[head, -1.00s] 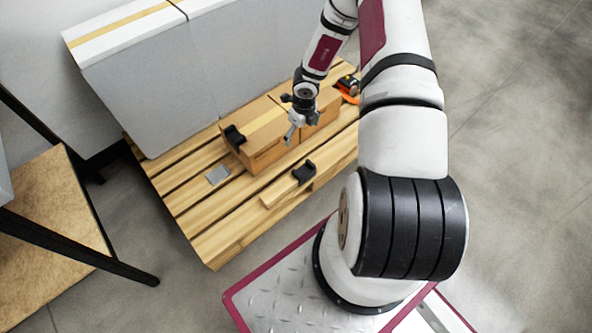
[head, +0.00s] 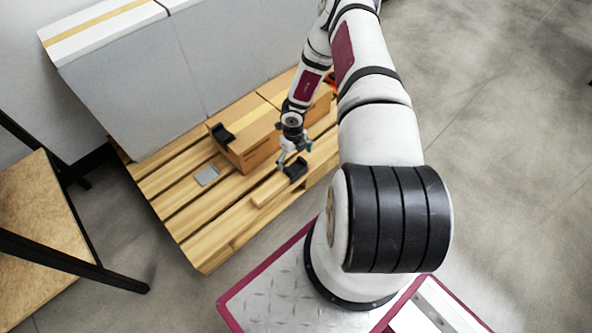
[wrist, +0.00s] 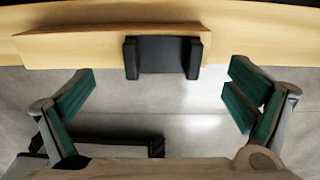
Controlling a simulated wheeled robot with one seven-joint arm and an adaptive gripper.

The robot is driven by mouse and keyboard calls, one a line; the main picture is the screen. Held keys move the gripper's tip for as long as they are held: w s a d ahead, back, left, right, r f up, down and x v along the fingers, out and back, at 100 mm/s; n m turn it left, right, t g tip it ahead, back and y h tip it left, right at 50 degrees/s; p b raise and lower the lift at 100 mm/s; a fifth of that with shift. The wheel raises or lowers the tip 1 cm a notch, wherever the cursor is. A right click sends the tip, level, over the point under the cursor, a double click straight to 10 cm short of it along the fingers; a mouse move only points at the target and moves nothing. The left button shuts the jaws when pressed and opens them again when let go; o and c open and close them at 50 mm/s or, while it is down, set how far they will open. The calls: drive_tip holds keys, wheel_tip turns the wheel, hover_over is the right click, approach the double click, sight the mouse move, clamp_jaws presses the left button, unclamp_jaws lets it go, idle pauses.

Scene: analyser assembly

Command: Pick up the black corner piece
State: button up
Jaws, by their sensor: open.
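A black corner piece (head: 296,168) sits at the right end of a short wooden block (head: 270,189) on the pallet. In the wrist view the black corner piece (wrist: 163,57), a U-shaped bracket, lies ahead of my gripper (wrist: 162,97), centred between the fingers. The green-padded fingers are wide apart, with nothing between them. In the head view my gripper (head: 288,156) is just above and beside this piece; contact cannot be told. A second black corner piece (head: 223,134) sits on the left end of a cardboard box.
The cardboard box (head: 250,150) stands close behind on the wooden pallet (head: 195,240), before tall grey wrapped blocks (head: 130,90). A flat grey plate (head: 207,175) lies on the slats. A dark-framed table (head: 35,215) stands at left. Floor is clear at right.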

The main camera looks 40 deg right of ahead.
sight(295, 167)
wheel_tip(295, 167, down, 5)
drive_tip(key=shift+d+b, duration=0.1)
drive_tip(key=shift+b, duration=1.15)
drive_tip(key=c, duration=1.1)
